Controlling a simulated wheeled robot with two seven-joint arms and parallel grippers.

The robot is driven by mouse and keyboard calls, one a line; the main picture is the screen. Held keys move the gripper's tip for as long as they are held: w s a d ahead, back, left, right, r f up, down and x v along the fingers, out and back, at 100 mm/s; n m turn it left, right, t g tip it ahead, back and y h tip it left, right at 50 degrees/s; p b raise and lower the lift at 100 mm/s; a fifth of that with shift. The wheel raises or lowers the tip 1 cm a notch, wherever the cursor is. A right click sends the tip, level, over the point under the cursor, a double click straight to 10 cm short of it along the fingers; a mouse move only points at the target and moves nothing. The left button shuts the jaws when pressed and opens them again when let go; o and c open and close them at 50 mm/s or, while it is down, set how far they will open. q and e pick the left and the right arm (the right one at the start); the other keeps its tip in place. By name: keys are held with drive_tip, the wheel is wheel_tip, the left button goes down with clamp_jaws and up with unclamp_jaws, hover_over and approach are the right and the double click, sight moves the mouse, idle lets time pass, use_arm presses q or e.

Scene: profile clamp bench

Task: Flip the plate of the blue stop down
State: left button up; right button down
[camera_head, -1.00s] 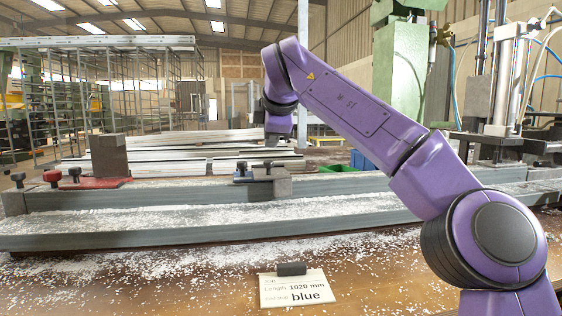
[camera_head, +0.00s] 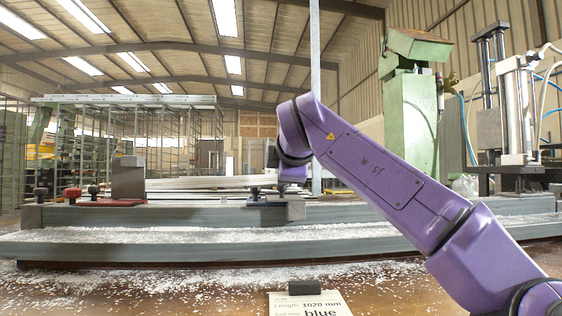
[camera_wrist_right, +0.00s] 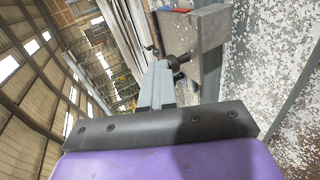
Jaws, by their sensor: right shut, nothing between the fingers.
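The blue stop (camera_head: 262,203) sits on the rail near the middle of the head view, with dark knobs on its left. Its grey block-like plate (camera_head: 294,208) sits low at its right side, not rising like the red stop's. In the right wrist view this grey plate (camera_wrist_right: 207,27) is at the top, beside a black knob (camera_wrist_right: 178,59). My right gripper (camera_wrist_right: 158,75) is shut and empty, its tips close to that knob; I cannot tell if they touch. My left gripper is out of view.
The red stop (camera_head: 112,202) stands farther left on the rail (camera_head: 200,247), with an upright grey block (camera_head: 128,178). White chips cover the rail and bench. A card (camera_head: 310,303) reading 1020 mm and blue lies in front. A green machine column (camera_head: 410,125) stands behind right.

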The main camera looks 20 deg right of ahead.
drive_tip(key=shift+f, duration=0.3)
wheel_tip(320, 180, up, 6)
drive_tip(key=p, duration=0.5)
drive_tip(key=s+f+b+v, duration=0.1)
drive_tip(key=f+b+v, duration=0.1)
drive_tip(key=v, duration=0.7)
drive_tip(key=shift+s, duration=0.25)
drive_tip(key=shift+d+r, duration=0.1)
drive_tip(key=shift+r, duration=0.05)
